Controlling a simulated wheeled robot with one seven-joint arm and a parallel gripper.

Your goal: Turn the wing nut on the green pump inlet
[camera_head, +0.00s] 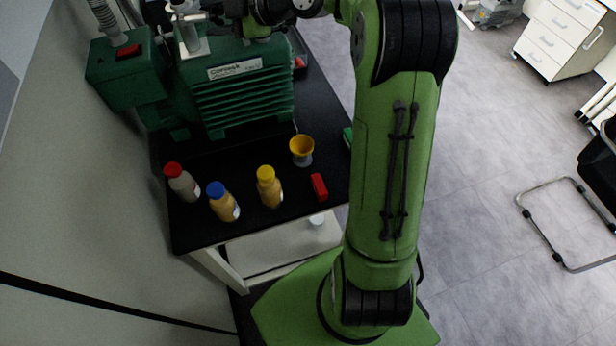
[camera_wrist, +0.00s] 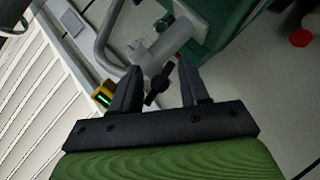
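The green pump (camera_head: 240,85) stands on a dark bench top at the upper left of the head view. Its grey metal inlet (camera_head: 187,35) rises from the top, and it also shows in the wrist view (camera_wrist: 170,42). A small black wing nut (camera_wrist: 158,84) sits on the inlet fitting, between the fingers in the wrist view. My gripper (camera_wrist: 158,88) is open, with one dark finger on each side of the wing nut and a visible gap to the right finger. Whether the left finger touches it I cannot tell. In the head view my arm's end reaches the top edge and the fingertips are hard to make out.
Bottles with red (camera_head: 182,182), blue (camera_head: 223,201) and yellow (camera_head: 268,186) caps stand on the bench in front of the pump. A yellow funnel-like cup (camera_head: 302,149) and a red block (camera_head: 319,187) are near them. White drawers (camera_head: 562,40) stand across open floor.

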